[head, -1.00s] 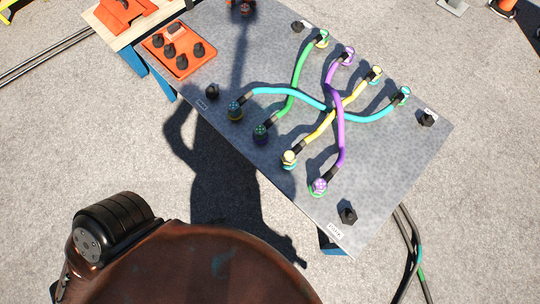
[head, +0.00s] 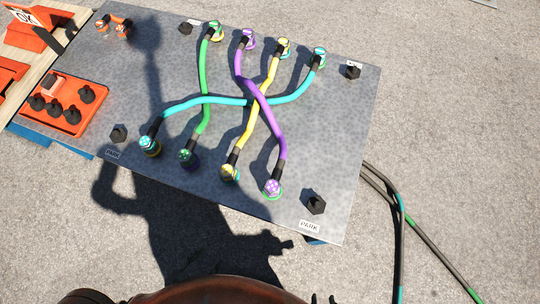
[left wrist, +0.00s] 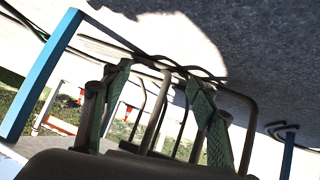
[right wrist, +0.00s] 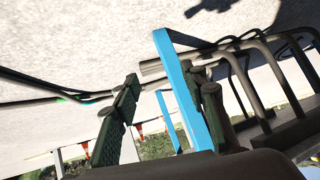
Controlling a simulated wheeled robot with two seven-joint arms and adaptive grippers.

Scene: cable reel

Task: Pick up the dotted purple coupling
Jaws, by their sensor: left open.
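The dotted purple coupling (head: 273,187) stands at the near edge of the grey table in the head view, on the near end of the purple cable (head: 271,122). Pale dots show on its purple top, and a greenish ring shows around its base. Another purple-topped coupling (head: 248,39) is at the cable's far end; its pattern is too small to tell. My left gripper (left wrist: 160,82) is open and empty in the left wrist view. My right gripper (right wrist: 163,82) is open and empty in the right wrist view. Neither wrist view shows the coupling.
An orange tray (head: 62,103) is at left. Blue table legs (right wrist: 183,90) show near my right gripper.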

